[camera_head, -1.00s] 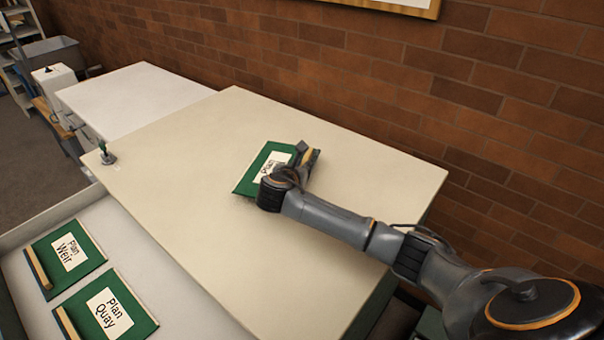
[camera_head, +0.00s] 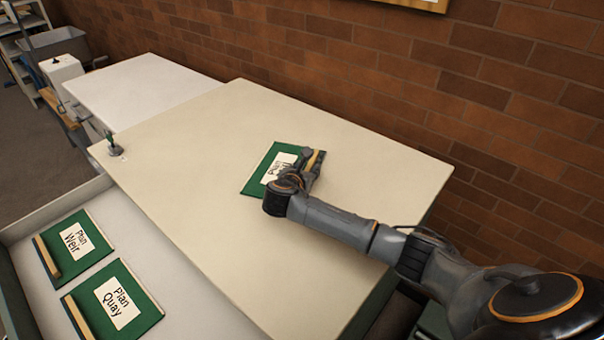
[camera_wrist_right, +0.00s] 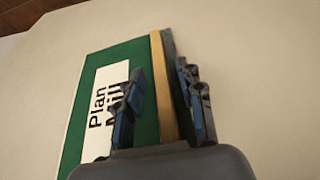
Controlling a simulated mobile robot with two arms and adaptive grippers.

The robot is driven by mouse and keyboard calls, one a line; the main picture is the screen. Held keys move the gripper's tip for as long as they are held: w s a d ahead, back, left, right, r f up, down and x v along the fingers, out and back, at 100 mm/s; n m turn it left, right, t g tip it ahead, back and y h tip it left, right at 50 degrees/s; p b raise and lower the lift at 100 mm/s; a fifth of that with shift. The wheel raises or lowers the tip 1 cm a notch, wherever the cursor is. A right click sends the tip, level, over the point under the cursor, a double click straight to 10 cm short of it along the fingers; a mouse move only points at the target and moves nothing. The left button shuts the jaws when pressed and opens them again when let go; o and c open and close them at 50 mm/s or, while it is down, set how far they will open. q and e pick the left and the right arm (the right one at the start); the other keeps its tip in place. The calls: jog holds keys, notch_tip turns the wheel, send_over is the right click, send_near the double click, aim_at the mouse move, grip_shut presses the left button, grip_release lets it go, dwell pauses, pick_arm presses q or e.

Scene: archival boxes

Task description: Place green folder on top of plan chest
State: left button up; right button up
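The green folder labelled "Plan Mill" (camera_head: 259,175) lies on the pale top of the plan chest (camera_head: 190,150), near its middle. It has a wooden strip (camera_wrist_right: 165,85) along one edge. My right gripper (camera_head: 308,160) is at that strip. In the right wrist view my right gripper (camera_wrist_right: 162,100) has one finger on each side of the strip, and green cover shows between the left finger and the strip, so it looks open. The fingers and wrist hide part of the folder and its label. My left gripper is not in view.
An open drawer (camera_head: 160,290) at the lower left holds two green folders, "Plan Weir" (camera_head: 75,245) and "Plan Quay" (camera_head: 113,302). A white surface (camera_head: 140,90) adjoins behind. A brick wall (camera_head: 400,90) runs along the back.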

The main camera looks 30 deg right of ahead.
jog(key=v, duration=0.9)
jog(key=shift+s+a+r, duration=0.1)
jog(key=shift+s+a, duration=0.1)
jog(key=shift+a, duration=0.1)
jog(key=shift+s+a+r, duration=0.3)
jog(key=shift+s+a, duration=0.1)
jog(key=shift+s, duration=0.1)
